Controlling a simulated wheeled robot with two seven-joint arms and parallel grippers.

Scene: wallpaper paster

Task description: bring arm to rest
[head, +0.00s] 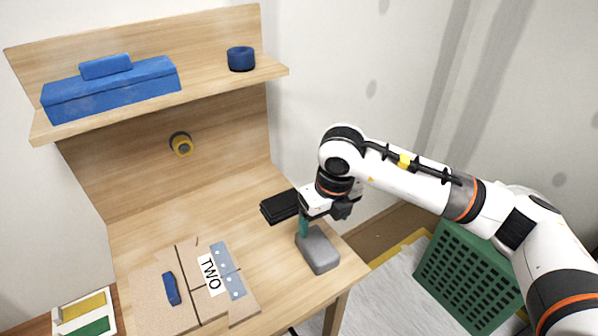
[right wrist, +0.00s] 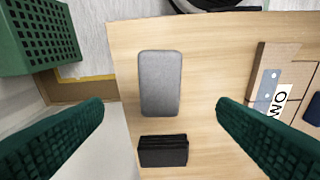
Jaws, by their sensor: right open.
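My right gripper (head: 304,226) is above the right part of the wooden table (head: 233,206) in the head view, over a grey rounded block (head: 319,251). In the right wrist view its two green fingers (right wrist: 160,135) are wide apart with nothing between them in their grip. The grey block (right wrist: 160,83) and a black stacked item (right wrist: 163,151) lie on the table below, between the fingers in that picture. The black item (head: 279,206) is just behind the gripper in the head view. My left gripper is not in view.
A shelf (head: 200,93) holds a blue toolbox (head: 112,88) and blue roll (head: 241,59). A green crate (head: 468,277) stands right.

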